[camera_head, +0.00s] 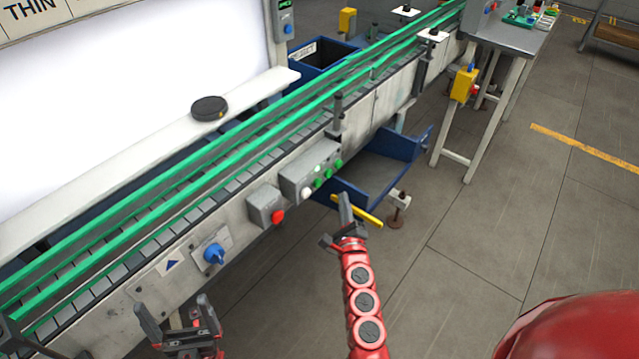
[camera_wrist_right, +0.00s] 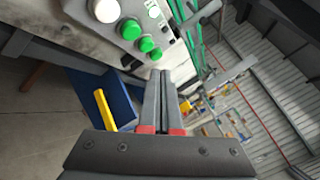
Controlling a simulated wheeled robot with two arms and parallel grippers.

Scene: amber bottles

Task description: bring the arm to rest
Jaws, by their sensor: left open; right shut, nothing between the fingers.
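My right gripper (camera_head: 343,222) is shut and empty at the end of the red right arm. It hangs in front of the conveyor, beside the blue bin (camera_head: 385,165) under it; its shut fingers (camera_wrist_right: 162,95) also fill the middle of the right wrist view. My left gripper (camera_head: 178,318) is open and empty at the bottom left, close to the conveyor's front panel. No amber bottle can be made out in either view.
The conveyor (camera_head: 225,172) with green rails runs diagonally. Its panel carries a blue knob (camera_head: 214,254), a red button (camera_head: 277,216) and a box with green buttons (camera_head: 312,172). A yellow handle (camera_head: 357,211) sticks out near the right gripper. The floor (camera_head: 470,240) to the right is clear.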

